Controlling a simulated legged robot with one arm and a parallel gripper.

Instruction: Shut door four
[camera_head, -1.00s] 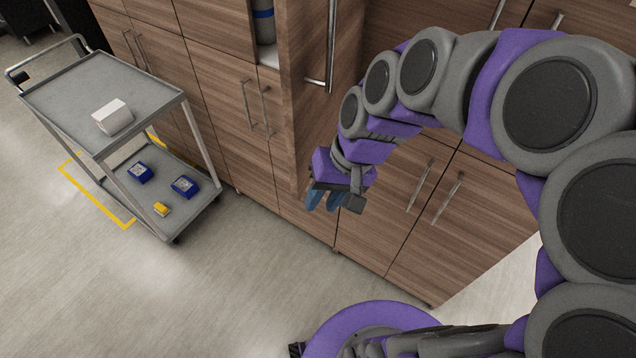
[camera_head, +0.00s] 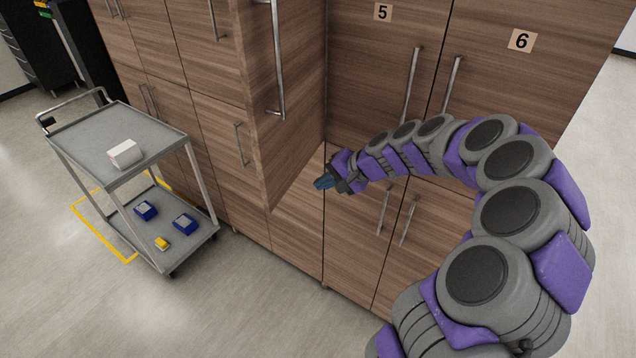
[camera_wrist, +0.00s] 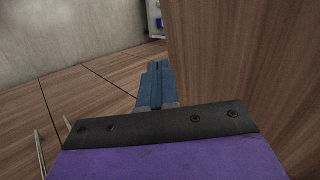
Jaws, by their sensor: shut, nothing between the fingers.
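A wood-grain cabinet door (camera_head: 300,125) stands swung out from the cabinet, with a long metal handle (camera_head: 278,70) on its outer face near the free edge. No number shows on it, so I cannot confirm it is door four; it stands left of door 5 (camera_head: 375,60). My gripper (camera_head: 322,183) is shut and empty, on the handle side of the open door near its lower edge. In the wrist view my closed blue fingers (camera_wrist: 155,85) point along the door panel (camera_wrist: 250,60), which fills the right side. Whether they touch it I cannot tell.
Door 6 (camera_head: 525,75) is closed, as is door 5. Lower cupboards (camera_head: 355,240) with handles stand below. A grey cart (camera_head: 85,140) at left carries a white box (camera_head: 124,154), with blue items (camera_head: 184,223) on its lower shelf. Grey floor is clear in front.

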